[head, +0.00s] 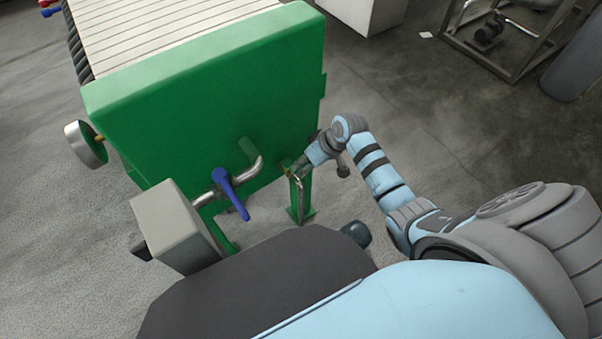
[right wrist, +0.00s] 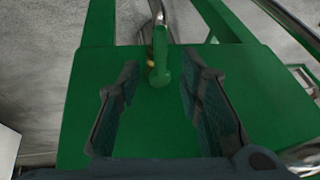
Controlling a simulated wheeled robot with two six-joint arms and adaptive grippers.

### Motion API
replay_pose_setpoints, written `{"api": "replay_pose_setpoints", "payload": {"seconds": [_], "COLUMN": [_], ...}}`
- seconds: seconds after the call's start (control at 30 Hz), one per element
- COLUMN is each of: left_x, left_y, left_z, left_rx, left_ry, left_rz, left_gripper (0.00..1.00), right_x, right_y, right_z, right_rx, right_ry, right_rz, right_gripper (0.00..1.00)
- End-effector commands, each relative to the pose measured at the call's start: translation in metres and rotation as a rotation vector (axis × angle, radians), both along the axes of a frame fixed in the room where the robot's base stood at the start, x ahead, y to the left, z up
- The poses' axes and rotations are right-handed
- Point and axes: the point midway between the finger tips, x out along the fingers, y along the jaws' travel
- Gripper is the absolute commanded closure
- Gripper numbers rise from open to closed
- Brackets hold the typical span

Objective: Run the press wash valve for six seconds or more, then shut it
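The green press end plate (head: 205,110) fills the upper left of the head view. A small valve with a green handle (right wrist: 160,72) and a brass-coloured part shows in the right wrist view, on a metal pipe (head: 299,190) at the press's lower right corner. My right gripper (head: 304,168) is at this corner, with its arm reaching in from the right. In the right wrist view its two fingers (right wrist: 160,88) are open on either side of the green handle, with gaps at both sides. The handle is hidden in the head view. My left gripper is not in view.
A blue lever (head: 230,192) sits on another pipe left of my right gripper. A grey box (head: 176,226) stands near it. A round gauge (head: 86,144) is on the press's left side. Open floor lies to the right, with a metal frame (head: 510,35) farther back.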

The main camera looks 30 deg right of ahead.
Motion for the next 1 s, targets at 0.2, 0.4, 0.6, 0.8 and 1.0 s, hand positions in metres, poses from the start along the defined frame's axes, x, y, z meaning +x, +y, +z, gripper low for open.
{"api": "replay_pose_setpoints", "payload": {"seconds": [0.2, 0.4, 0.6, 0.8, 1.0], "left_x": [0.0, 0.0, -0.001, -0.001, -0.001], "left_y": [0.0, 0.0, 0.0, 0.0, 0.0], "left_z": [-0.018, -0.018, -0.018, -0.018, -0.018], "left_rx": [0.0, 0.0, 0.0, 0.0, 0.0], "left_ry": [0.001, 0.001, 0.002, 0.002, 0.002], "left_rz": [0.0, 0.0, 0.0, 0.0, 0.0], "left_gripper": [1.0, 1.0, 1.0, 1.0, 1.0], "right_x": [0.011, 0.013, 0.013, 0.013, 0.013], "right_y": [0.01, 0.011, 0.011, 0.011, 0.011], "right_z": [-0.035, -0.038, -0.038, -0.038, -0.038], "right_rx": [-0.001, -0.002, -0.002, -0.002, -0.002], "right_ry": [0.0, 0.0, 0.001, 0.001, 0.001], "right_rz": [-0.001, 0.0, -0.001, -0.001, -0.001], "right_gripper": [0.67, 0.67, 0.8, 1.0, 1.0]}}
